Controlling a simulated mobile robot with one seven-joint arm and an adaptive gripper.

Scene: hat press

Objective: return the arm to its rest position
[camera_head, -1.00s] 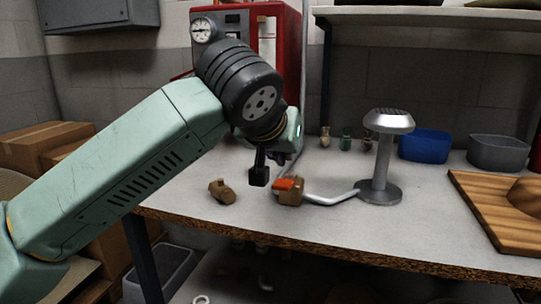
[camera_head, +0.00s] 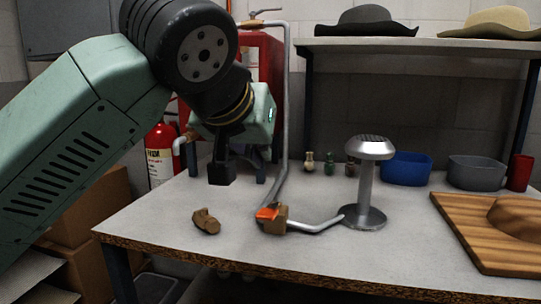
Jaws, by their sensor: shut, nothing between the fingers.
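My gripper (camera_head: 221,174) is in the head camera view, at the left of the table, hanging down from my green and black arm. It is shut and empty, held above the table top, behind and above a small brown wooden piece (camera_head: 206,221). My arm comes in from the left edge and fills the upper left of the view. It hides part of the red machine (camera_head: 262,60) behind it.
A metal stand (camera_head: 367,180) stands mid-table beside a bent pipe with a brown and orange end (camera_head: 271,217). A wooden board (camera_head: 480,240) lies at right. Blue (camera_head: 406,168) and grey (camera_head: 476,172) bins stand behind. A shelf (camera_head: 420,46) holds two hats. A fire extinguisher (camera_head: 160,155) is at left.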

